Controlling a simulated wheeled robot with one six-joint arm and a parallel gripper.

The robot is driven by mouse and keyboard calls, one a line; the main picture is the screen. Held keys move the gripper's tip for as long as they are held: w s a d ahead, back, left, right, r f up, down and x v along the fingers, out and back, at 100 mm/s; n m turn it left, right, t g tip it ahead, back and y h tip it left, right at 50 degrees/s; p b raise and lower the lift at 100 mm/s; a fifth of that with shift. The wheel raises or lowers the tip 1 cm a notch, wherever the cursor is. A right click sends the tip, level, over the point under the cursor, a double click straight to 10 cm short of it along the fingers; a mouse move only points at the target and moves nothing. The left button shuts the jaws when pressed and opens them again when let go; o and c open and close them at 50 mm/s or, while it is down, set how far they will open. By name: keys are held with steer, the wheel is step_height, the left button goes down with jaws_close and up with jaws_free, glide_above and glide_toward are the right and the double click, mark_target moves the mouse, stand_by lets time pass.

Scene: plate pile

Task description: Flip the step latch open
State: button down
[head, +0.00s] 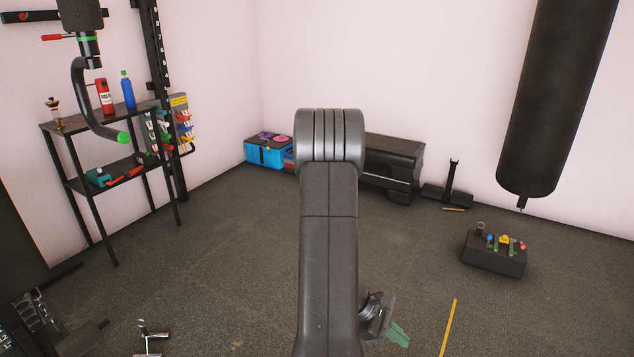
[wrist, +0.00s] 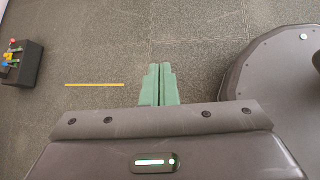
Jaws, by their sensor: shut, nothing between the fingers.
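My gripper (head: 398,334) is low in the middle of the head view, partly behind my own arm, with its green fingertips over the bare floor. In the wrist view its two green fingers (wrist: 160,70) are together with nothing between them. A black block (head: 492,258) with small coloured fittings on top stands on the floor at the right, below the punching bag. The block also shows at the left edge of the wrist view (wrist: 22,72), cut off, well apart from the fingers. I cannot tell which fitting, if any, is the step latch.
A yellow strip (head: 449,327) lies on the floor between my gripper and the block. A black punching bag (head: 560,95) hangs above the block. A shelf rack (head: 105,165) stands at the left. A blue crate (head: 268,152) and black bench (head: 393,165) stand at the back wall.

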steer(key=w+a+f+n+t+b, duration=0.1)
steer(key=w+f+n, duration=0.1)
steer(key=f, duration=0.4)
steer(key=w+f+n+t+h+b, duration=0.1)
steer(key=w+f+n, duration=0.2)
steer(key=f, duration=0.4)
steer(key=shift+w+a+n, duration=0.15)
steer(key=shift+a+n, duration=0.2)
steer(key=shift+n, duration=0.05)
